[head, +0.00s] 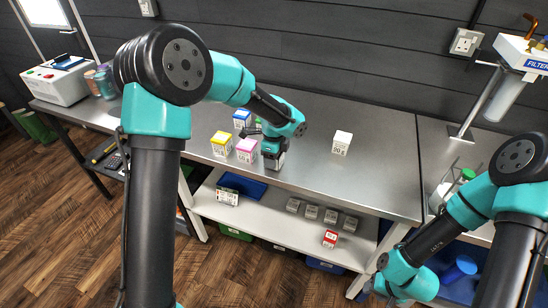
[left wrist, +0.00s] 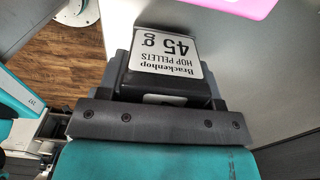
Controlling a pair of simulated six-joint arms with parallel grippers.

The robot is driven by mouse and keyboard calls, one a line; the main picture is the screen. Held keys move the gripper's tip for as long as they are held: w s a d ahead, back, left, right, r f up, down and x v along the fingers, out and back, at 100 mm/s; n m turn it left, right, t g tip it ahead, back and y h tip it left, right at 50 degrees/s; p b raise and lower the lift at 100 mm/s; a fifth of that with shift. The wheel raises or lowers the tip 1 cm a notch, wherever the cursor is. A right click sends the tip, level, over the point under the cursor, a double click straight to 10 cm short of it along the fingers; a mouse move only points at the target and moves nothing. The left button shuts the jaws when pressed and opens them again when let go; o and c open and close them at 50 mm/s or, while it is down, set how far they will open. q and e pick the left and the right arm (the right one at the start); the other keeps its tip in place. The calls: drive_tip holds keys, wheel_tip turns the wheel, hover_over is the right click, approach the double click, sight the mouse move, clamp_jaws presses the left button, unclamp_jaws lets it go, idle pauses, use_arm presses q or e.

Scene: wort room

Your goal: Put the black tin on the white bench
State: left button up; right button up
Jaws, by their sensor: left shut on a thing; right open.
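My left gripper (head: 274,150) is shut on the black tin (left wrist: 165,82), whose white label reads Brackenhop hop pellets 45 g. In the head view the tin is mostly hidden by the gripper, at the front part of the steel table (head: 340,182). I cannot tell whether it touches the table. A low white surface (head: 262,212), seemingly the white bench, runs below the table's front edge. My right gripper (head: 388,290) is open at the lower right, away from the tin; its fingers are small and hard to see.
Pink (head: 247,150), yellow (head: 221,143) and blue (head: 241,119) tins stand just left of my left gripper, and a white one (head: 341,143) to its right. Several grey tins (head: 311,211), a red tin (head: 330,238) and a blue tray (head: 243,186) occupy the low surface.

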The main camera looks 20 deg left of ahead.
use_arm(q)
drive_tip(key=shift+f, duration=0.3)
drive_tip(key=o, duration=1)
wheel_tip(320, 180, up, 12)
drive_tip(key=shift+r, duration=0.15)
idle(0.4)
